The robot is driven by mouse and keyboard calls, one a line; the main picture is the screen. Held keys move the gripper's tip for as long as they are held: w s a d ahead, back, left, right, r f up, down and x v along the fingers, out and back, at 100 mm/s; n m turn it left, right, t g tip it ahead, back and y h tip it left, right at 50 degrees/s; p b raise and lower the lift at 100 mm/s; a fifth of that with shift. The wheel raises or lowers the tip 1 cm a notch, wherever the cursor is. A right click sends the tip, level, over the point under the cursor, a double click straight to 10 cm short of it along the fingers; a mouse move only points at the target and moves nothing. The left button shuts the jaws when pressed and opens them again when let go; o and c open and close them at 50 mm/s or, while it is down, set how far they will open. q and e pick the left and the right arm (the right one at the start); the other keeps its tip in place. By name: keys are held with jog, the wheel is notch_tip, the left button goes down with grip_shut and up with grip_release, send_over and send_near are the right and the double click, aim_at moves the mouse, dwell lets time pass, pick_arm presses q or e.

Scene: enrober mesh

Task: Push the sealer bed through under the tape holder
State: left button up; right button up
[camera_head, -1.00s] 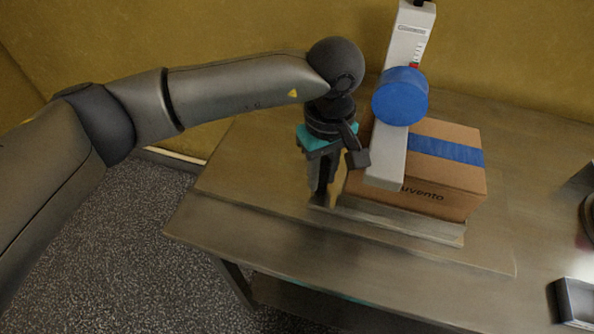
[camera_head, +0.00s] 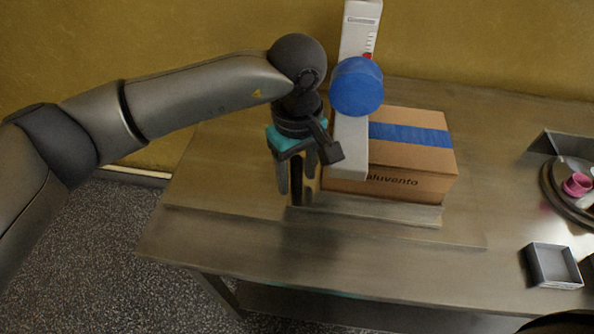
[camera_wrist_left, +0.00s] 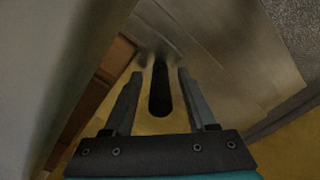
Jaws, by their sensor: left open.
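The sealer bed (camera_head: 400,213) is a low metal plate on the table, with a brown carton (camera_head: 415,185) on it. The tape holder (camera_head: 352,150) is a pale upright post with a blue tape roll (camera_head: 356,87), standing in front of the carton's left part. Blue tape lies on the carton top right of the post. My left gripper (camera_head: 298,198) points down at the bed's left end, left of the post. In the wrist view its fingers (camera_wrist_left: 160,85) are apart, with a dark upright bar (camera_wrist_left: 160,92) between them; whether they touch it I cannot tell. My right gripper is not in view.
The metal table (camera_head: 230,230) is clear at the front and right of the bed. A small grey open tray (camera_head: 552,265) sits at the right, with a round dish holding a pink item (camera_head: 577,185) behind it. A yellow wall is behind.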

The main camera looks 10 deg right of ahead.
pick_arm(q)
notch_tip(320, 180, up, 15)
jog(key=p, duration=0.1)
jog(key=shift+r, duration=0.15)
dwell(0.4)
